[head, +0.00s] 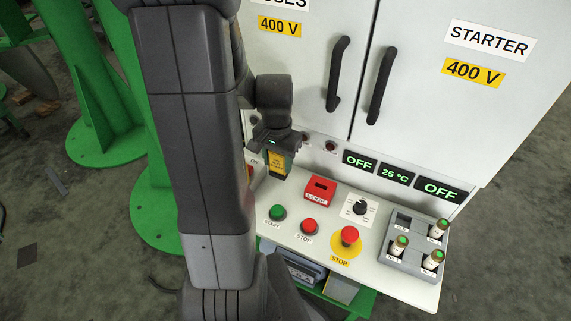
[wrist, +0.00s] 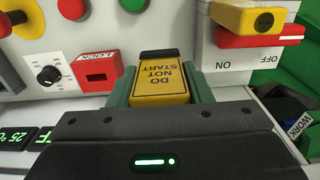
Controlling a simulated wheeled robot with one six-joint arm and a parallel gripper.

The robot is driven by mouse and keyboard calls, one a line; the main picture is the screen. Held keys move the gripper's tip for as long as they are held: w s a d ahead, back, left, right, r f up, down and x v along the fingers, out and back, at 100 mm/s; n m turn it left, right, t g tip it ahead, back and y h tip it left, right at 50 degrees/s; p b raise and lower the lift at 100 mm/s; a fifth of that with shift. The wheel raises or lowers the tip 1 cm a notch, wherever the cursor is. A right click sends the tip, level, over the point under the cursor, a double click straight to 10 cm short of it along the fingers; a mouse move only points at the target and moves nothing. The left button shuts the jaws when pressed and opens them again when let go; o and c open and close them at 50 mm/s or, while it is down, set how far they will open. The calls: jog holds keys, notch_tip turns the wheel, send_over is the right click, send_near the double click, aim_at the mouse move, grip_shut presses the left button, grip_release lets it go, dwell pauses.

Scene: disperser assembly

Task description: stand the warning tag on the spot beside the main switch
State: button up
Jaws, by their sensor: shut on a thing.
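The warning tag (wrist: 160,82) is a yellow block reading "DO NOT START". My gripper (wrist: 160,90) is shut on it, with a green finger at each side. In the head view the tag (head: 277,161) is in my gripper (head: 279,163) over the back left of the panel. A dark strip (wrist: 160,54) shows at the tag's far edge; I cannot tell whether it touches the panel. The spot is not clearly visible.
A red LOCK box (wrist: 97,70) and a rotary knob (wrist: 48,75) are left of the tag in the wrist view. Start and stop buttons (head: 309,226) sit nearer the panel's front. A grey fuse tray (head: 397,262) is at right. Cabinet doors (head: 310,85) rise behind.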

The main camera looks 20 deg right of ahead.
jog(key=w+d+f, duration=0.1)
jog(key=f, duration=0.1)
jog(key=d+f, duration=0.1)
jog(key=f, duration=0.1)
jog(key=w+d+f, duration=0.1)
jog(key=f, duration=0.1)
jog(key=shift+w+f, duration=0.3)
jog(key=shift+w, duration=0.05)
jog(key=shift+w+d+f, duration=0.15)
jog(key=shift+d+f, duration=0.05)
jog(key=shift+f, duration=0.25)
jog(key=o, duration=1)
jog(key=shift+r, duration=0.1)
